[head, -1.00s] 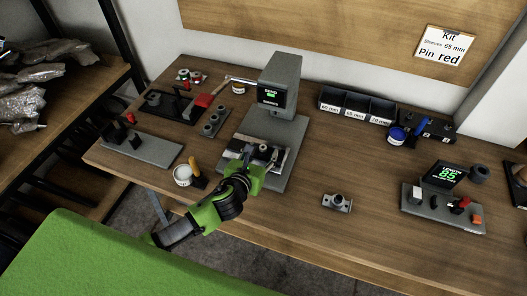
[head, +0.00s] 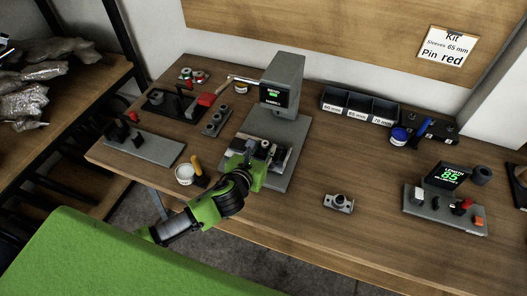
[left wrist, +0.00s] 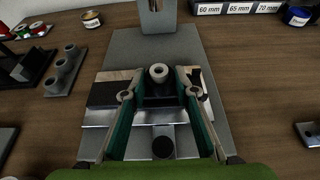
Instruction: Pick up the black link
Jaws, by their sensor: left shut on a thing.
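In the head view the gripper hides most of the piece. My right gripper is not in view.
The press base plate (left wrist: 130,50) lies under the fixture. A sleeve holder (head: 215,123) and a white cup (head: 184,174) stand to the left. Labelled bins (head: 358,107) are at the back.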

